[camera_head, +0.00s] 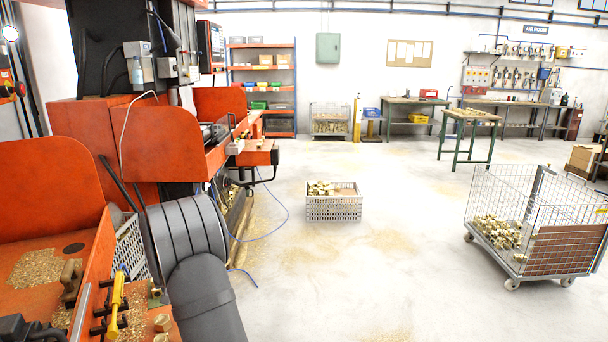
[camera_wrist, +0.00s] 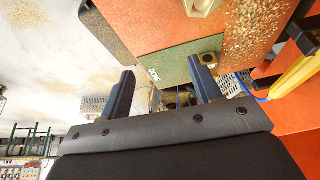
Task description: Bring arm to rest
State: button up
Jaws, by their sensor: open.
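My gripper (camera_wrist: 162,82) shows in the wrist view with its two dark fingers spread apart and nothing between them. Its fingertips are close to the edge of a green pad with white lettering (camera_wrist: 165,62) on the orange machine bench (camera_wrist: 170,25). In the head view, my dark arm rises at the lower left next to the orange machine (camera_head: 150,145); my gripper is not visible there.
A grey crate of brass parts (camera_head: 334,205) stands on the floor. A wire cart (camera_head: 540,215) with brass parts stands at right. The floor between is mostly clear, with scattered chips.

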jog(key=shift+w+d+f, duration=0.4)
jog(key=shift+d, duration=0.15)
jog(key=shift+w+d+f, duration=0.4)
jog(key=shift+d, duration=0.15)
jog(key=shift+c, duration=0.2)
dwell(0.5)
